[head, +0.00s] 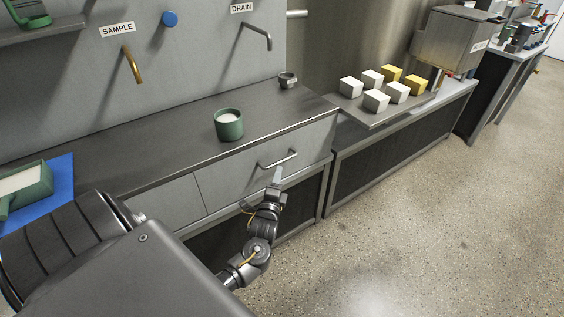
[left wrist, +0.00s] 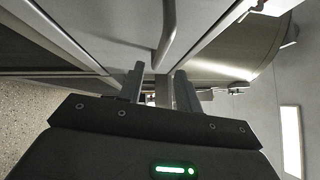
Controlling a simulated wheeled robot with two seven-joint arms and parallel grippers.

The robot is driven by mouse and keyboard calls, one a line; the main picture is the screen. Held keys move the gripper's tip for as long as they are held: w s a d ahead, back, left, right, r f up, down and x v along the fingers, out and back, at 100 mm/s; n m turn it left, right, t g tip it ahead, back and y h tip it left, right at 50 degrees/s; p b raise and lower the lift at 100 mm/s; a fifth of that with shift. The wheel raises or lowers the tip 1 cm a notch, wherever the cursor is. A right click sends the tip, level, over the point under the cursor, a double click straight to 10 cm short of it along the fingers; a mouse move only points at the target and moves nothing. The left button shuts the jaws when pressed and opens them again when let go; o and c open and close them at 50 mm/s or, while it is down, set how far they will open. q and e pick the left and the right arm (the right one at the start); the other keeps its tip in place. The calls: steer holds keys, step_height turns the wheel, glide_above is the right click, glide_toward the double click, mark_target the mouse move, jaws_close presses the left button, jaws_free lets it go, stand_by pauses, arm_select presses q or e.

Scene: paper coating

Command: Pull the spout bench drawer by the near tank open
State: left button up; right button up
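The spout bench (head: 165,150) runs along the wall under the SAMPLE and DRAIN spouts. Its right-hand drawer (head: 235,178) has a grey front that looks flush with the bench, and a metal bar handle (head: 278,160). My left gripper (head: 277,176) is just in front of and below the handle. In the left wrist view the fingers (left wrist: 160,88) are apart, and the handle (left wrist: 168,38) runs down to the gap between their tips. I cannot tell whether the fingers reach around it. My right gripper is in neither view.
A green cup (head: 229,125) with white contents and a small metal cup (head: 287,80) stand on the bench. A green container (head: 28,184) sits on a blue mat at left. White and yellow blocks (head: 376,100) lie on a tray at right. The floor (head: 430,210) at right is clear.

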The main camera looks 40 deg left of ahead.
mark_target(282, 160)
arm_select(q)
steer(key=x, duration=0.7)
steer(key=shift+w+a, duration=0.2)
steer(key=shift+w, duration=0.1)
jaws_close()
